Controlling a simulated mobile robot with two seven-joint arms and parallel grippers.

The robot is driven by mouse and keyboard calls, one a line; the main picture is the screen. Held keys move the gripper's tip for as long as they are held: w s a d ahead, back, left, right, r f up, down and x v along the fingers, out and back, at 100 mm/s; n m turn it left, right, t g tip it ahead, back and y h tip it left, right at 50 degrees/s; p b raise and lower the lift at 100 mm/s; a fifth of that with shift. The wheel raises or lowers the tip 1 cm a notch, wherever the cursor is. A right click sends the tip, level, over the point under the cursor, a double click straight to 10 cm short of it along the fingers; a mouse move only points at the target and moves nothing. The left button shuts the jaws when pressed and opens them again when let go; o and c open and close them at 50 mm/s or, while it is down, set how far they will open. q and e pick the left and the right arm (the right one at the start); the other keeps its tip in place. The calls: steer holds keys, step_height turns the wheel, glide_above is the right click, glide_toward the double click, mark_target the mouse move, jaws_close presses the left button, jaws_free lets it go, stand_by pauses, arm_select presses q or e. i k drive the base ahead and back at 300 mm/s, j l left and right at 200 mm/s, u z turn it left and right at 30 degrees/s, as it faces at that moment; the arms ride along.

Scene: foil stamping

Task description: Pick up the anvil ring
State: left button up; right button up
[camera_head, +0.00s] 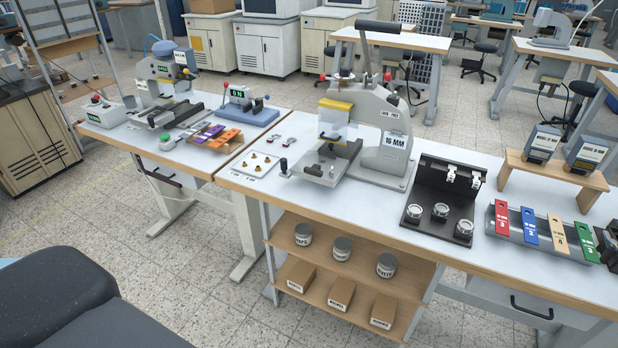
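No gripper of mine shows in the head view. I cannot tell for sure which thing is the anvil ring. Three round metal pieces stand on a black stand on the right-hand table: a left one (414,211), a middle one (440,211) and a right one (464,228). Two small metal ring-like pieces (283,140) lie on the white tabletop left of the press. The grey 16 MM press (375,130) has a yellow top part, a clear guard and a flat plate at its front.
The black stand (454,180) is right of the press. A grey rack (512,236) of coloured bars lies further right. A white plate (240,165) with small brass parts is at the left. A wooden shelf (345,240) with jars and boxes is below. Tiled floor (185,270) is open in front.

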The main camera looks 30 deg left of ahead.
mark_target(442, 210)
steer(key=i+j, duration=0.7)
steer(key=i, duration=0.25)
steer(key=z, duration=1.05)
